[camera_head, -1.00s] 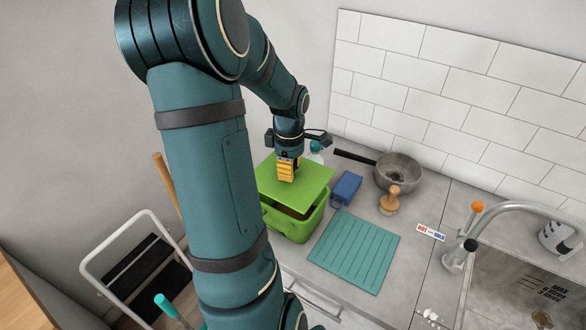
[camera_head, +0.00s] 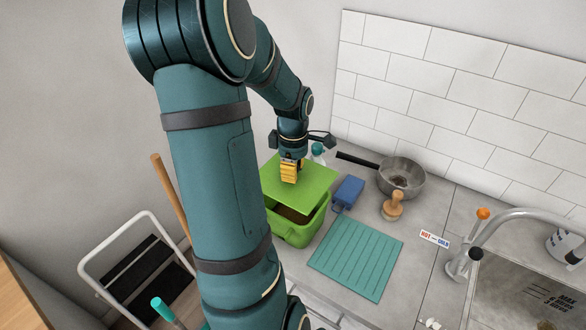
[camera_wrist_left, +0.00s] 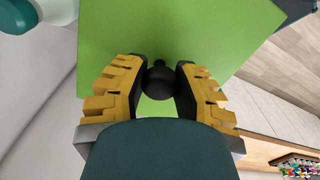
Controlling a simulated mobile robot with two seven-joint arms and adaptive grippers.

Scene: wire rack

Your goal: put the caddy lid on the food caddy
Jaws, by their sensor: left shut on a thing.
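The caddy lid is a flat light green square (camera_head: 312,181) with a dark round knob (camera_wrist_left: 159,82), seen in the left wrist view. My left gripper (camera_head: 289,178) has yellow fingers and is shut on the knob; it also shows in the left wrist view (camera_wrist_left: 158,90). The green food caddy (camera_head: 292,233) stands on the counter under the lid. The lid lies over its rear part, and the dark inside shows at the front. I cannot tell whether lid and rim touch. My right gripper is not in view.
A blue box (camera_head: 348,192) stands just right of the caddy, with a wooden-handled brush (camera_head: 393,205) and a grey pan (camera_head: 402,177) beyond. A teal ridged mat (camera_head: 357,258) lies in front on the counter. A bottle (camera_head: 317,151) stands behind the lid. The tap (camera_head: 468,258) and sink are at right.

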